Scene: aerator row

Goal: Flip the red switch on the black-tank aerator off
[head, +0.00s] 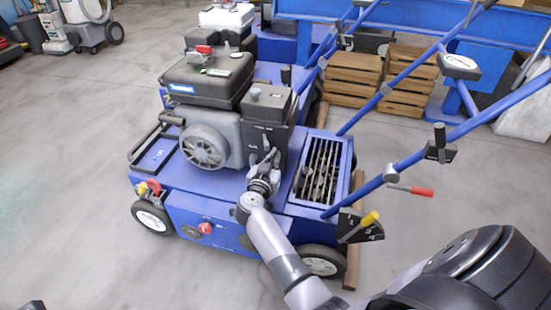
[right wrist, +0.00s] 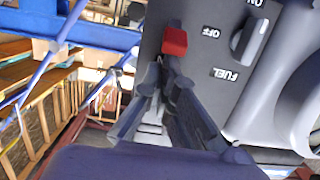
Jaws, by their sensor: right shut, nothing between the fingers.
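The black-tank aerator has a blue body, a grey engine and a black tank (head: 208,78), in the middle of the head view. In the right wrist view the red switch (right wrist: 175,41) sits on the engine's dark panel (right wrist: 208,62). My right gripper (head: 267,160) is shut and empty at the front of the black engine box (head: 268,106). In the right wrist view its fingertips (right wrist: 171,58) lie right at the lower edge of the switch; I cannot tell whether they touch. The head view does not show the switch. My left gripper is not recognisable in any view.
A grey knob (right wrist: 249,41) sits beside upside-down OFF and FUEL labels. The aerator's blue handle bars (head: 405,75) slope up to the right, with a red-gripped lever (head: 422,191) and a yellow-knobbed lever (head: 368,219). A white-tank machine (head: 228,17) and wooden crates (head: 353,78) stand behind.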

